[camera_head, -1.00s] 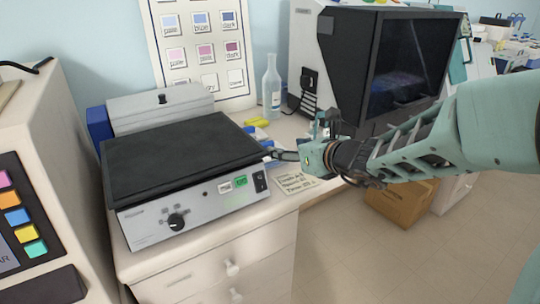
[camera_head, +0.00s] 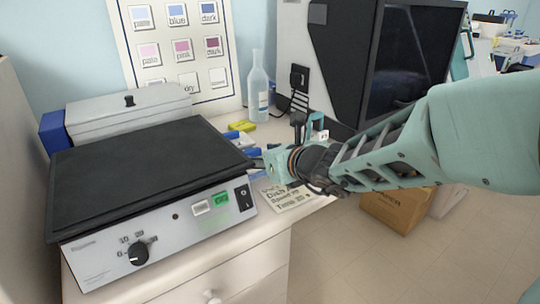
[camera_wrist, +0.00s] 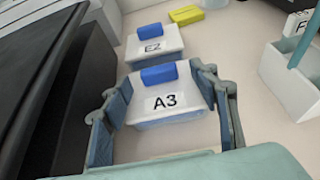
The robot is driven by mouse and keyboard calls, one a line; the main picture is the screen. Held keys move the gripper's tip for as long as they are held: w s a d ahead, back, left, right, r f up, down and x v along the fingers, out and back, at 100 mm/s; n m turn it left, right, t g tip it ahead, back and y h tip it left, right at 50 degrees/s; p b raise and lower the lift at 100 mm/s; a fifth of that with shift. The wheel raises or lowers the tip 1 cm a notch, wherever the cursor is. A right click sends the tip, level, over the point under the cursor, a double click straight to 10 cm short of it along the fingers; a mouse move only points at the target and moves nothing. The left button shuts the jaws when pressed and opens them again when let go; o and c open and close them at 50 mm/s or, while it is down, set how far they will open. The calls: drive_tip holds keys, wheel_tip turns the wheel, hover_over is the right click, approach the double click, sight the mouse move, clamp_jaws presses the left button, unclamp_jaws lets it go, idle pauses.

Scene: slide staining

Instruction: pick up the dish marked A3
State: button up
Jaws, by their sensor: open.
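The dish marked A3 (camera_wrist: 168,101) is a white lidded dish with a blue handle block on top. In the wrist view it sits on the counter between the spread fingers of my gripper (camera_wrist: 165,115). The fingers stand open on its left and right; I cannot tell whether either touches it. In the head view my gripper (camera_head: 262,163) is at the right edge of the black-topped device, and the A3 dish is largely hidden there.
A similar dish marked E2 (camera_wrist: 153,45) stands just behind A3. A yellow object (camera_wrist: 187,15) lies beyond it. The black-topped device (camera_head: 140,180) is close on the left. A white holder (camera_wrist: 292,80) stands on the right. A note card (camera_head: 287,197) lies at the counter's front.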

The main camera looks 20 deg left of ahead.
drive_tip(key=shift+w+a+f, duration=0.15)
drive_tip(key=shift+a, duration=0.1)
drive_tip(key=shift+c, duration=0.4)
drive_tip(key=c, duration=1.3)
